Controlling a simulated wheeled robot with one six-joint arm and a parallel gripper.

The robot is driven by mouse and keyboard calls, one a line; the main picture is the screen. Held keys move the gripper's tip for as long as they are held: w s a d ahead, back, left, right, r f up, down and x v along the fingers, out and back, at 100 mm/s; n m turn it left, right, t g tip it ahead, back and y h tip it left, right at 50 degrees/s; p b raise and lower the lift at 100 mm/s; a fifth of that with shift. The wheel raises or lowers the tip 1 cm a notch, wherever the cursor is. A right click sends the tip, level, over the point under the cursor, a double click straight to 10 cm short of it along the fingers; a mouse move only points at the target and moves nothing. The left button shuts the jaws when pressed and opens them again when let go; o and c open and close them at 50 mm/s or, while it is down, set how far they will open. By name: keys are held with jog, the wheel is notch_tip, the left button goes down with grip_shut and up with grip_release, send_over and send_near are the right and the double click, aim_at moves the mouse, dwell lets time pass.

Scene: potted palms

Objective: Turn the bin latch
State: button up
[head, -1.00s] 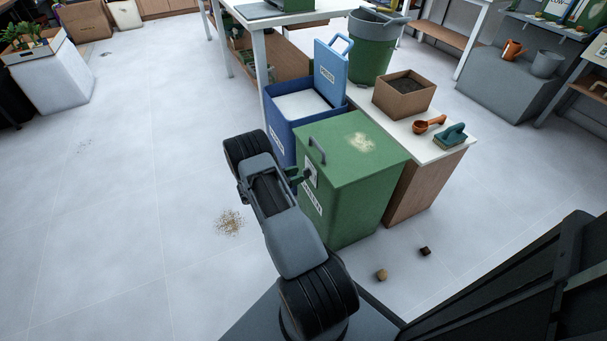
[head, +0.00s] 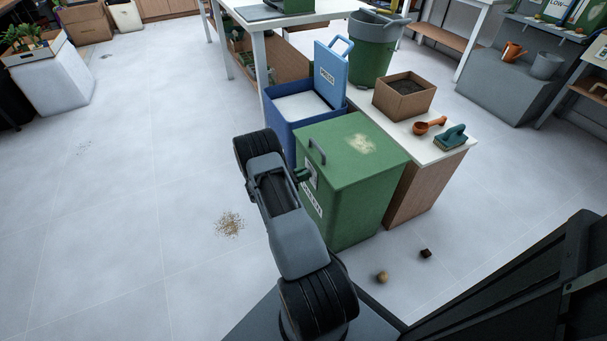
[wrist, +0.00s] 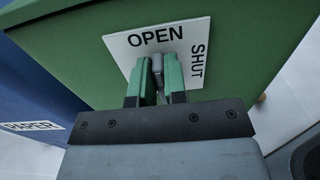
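The green bin (head: 365,205) stands in the middle of the head view with its lid (head: 345,142) down. In the wrist view, its front (wrist: 255,45) carries a white plate (wrist: 123,58) marked OPEN along the top and SHUT down the right side. A small grey latch (wrist: 157,63) shows upright, pointing toward OPEN. My gripper (wrist: 160,72) has its green fingers on either side of the latch and looks shut on it. The latch's lower part is hidden by the fingers. In the head view, my gripper (head: 301,175) is at the bin's left-hand face, partly hidden by my arm.
A blue bin (head: 278,138) with its lid raised stands behind the green one. Spilled grains (head: 229,223) lie on open floor at left.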

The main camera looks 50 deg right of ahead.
grip_shut()
jog(key=shift+m, duration=0.3)
jog(key=m+b, duration=0.1)
jog(key=m, duration=0.2)
jog(key=shift+s+a+f+b, duration=0.1)
jog(key=shift+s+f+b, duration=0.15)
jog(key=shift+b, duration=0.1)
jog(key=m+b, duration=0.2)
jog(key=m, duration=0.1)
jog(key=m+b, duration=0.1)
jog(key=m, duration=0.1)
jog(key=shift+s+a+f, duration=0.1)
jog(key=shift+s+f, duration=0.05)
jog(key=shift+s, duration=0.15)
jog(key=m+b, duration=0.1)
jog(key=m, duration=0.1)
jog(key=m+b, duration=0.1)
jog(key=m, duration=0.1)
jog(key=m+b, duration=0.1)
jog(key=shift+s+f+m+b, duration=0.15)
jog(key=shift+f+m+b, duration=0.2)
jog(key=shift+m, duration=0.05)
jog(key=shift+a+m+b, duration=0.1)
jog(key=shift+m+b, duration=1.15)
jog(key=shift+m, duration=0.45)
jog(key=o, duration=0.6)
grip_release()
